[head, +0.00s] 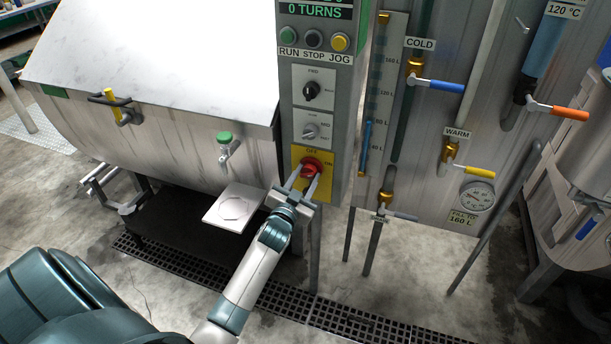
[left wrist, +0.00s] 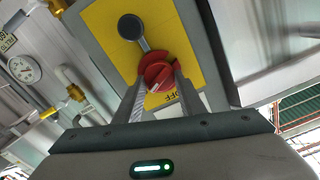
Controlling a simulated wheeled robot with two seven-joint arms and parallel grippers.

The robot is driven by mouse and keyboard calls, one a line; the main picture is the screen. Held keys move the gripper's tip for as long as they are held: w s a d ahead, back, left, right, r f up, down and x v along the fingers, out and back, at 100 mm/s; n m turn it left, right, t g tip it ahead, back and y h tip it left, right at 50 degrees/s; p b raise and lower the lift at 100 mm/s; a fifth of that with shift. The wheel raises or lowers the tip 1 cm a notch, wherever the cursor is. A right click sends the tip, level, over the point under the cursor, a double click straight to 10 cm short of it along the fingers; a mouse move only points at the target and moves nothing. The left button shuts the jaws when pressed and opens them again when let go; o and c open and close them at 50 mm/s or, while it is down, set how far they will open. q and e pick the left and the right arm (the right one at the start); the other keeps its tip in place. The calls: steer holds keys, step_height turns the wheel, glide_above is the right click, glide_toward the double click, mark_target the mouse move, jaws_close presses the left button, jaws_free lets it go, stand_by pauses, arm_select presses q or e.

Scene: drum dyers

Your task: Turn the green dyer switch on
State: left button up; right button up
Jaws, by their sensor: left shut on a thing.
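The dyer switch is a red rotary knob (head: 311,168) on a yellow plate (head: 326,156) low on the grey control panel. The plate carries OFF and ON labels. My left gripper (head: 304,182) is shut on the red knob, with one finger on each side of it. In the left wrist view the red knob (left wrist: 158,72) sits between the two fingertips (left wrist: 157,84), in front of the yellow plate. The knob's exact pointing direction is hard to tell. My right gripper is not in view.
Above are a selector knob (head: 311,90) and RUN, STOP, JOG buttons (head: 314,39). The steel drum (head: 180,150) with a green-capped tap (head: 226,146) stands left. Valves with blue (head: 447,86) and yellow (head: 477,170) handles are right. A small white shelf (head: 219,212) juts out near my arm.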

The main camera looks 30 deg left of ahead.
arm_select(q)
steer(key=m, duration=0.4)
steer(key=shift+d+f, duration=0.1)
steer(key=shift+m, duration=0.4)
steer(key=o, duration=1)
steer(key=shift+o, duration=0.2)
steer(key=shift+s, duration=0.1)
